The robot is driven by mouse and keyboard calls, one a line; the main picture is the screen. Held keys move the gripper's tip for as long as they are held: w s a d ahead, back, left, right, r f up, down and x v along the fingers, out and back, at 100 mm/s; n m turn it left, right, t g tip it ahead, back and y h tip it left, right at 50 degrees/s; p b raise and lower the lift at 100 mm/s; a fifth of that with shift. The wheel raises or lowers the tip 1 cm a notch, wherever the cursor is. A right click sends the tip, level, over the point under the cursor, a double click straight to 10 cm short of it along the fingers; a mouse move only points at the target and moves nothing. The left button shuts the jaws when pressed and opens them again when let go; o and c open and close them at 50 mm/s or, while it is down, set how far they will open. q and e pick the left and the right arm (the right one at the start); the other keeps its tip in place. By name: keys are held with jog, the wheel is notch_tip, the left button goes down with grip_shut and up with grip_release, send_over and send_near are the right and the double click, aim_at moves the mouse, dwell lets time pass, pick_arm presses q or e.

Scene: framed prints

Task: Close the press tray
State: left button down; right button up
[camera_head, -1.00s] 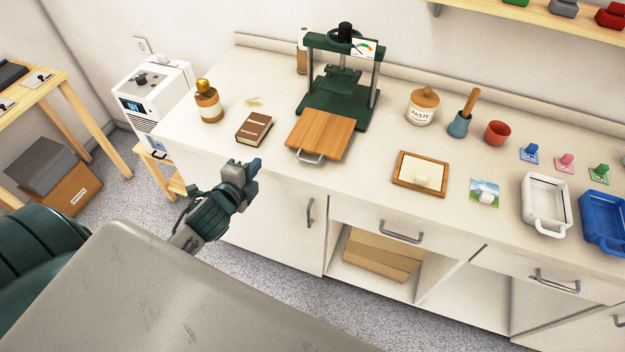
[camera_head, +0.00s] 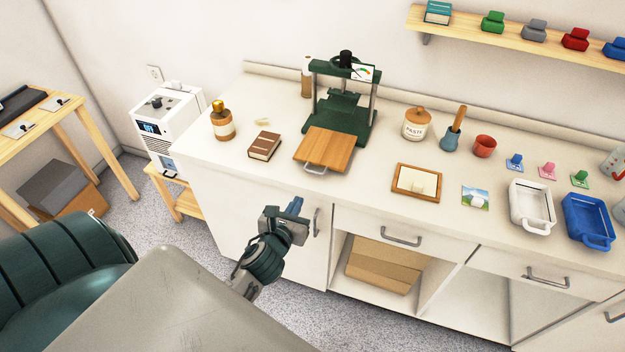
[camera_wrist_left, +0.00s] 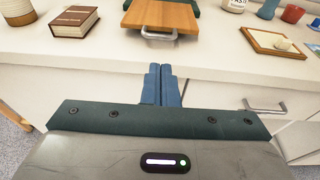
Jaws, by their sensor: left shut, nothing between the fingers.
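The green press (camera_head: 341,105) stands at the back of the white counter. Its wooden tray (camera_head: 324,149) sticks out from the press toward the counter's front, with a grey metal handle (camera_head: 316,168) on its near edge. The tray also shows at the top of the left wrist view (camera_wrist_left: 160,15), with its handle (camera_wrist_left: 159,34) just beyond my fingertips. My left gripper (camera_head: 296,205) is shut and empty, in front of the cabinet and short of the counter edge; its blue fingers are together in the left wrist view (camera_wrist_left: 161,80). My right gripper is not in view.
A brown book (camera_head: 264,146) and an amber bottle (camera_head: 222,122) stand left of the tray. A wooden frame (camera_head: 417,183) lies to its right, with a paste jar (camera_head: 417,123) behind. Drawer handles stick out below the counter. The counter directly before the tray is clear.

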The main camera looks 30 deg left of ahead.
pick_arm(q)
jog(key=p+x, duration=0.2)
jog(key=x, duration=0.9)
jog(key=shift+r, duration=0.1)
jog(key=shift+w+a, duration=0.15)
jog(key=shift+w, duration=0.3)
jog(key=shift+w, duration=0.1)
jog(key=p, duration=0.2)
send_near(329, 142)
jog(key=x, duration=0.9)
jog(key=shift+w, duration=0.15)
jog(key=shift+w+a, duration=0.1)
jog(key=shift+w, duration=0.05)
jog(key=shift+r, duration=0.35)
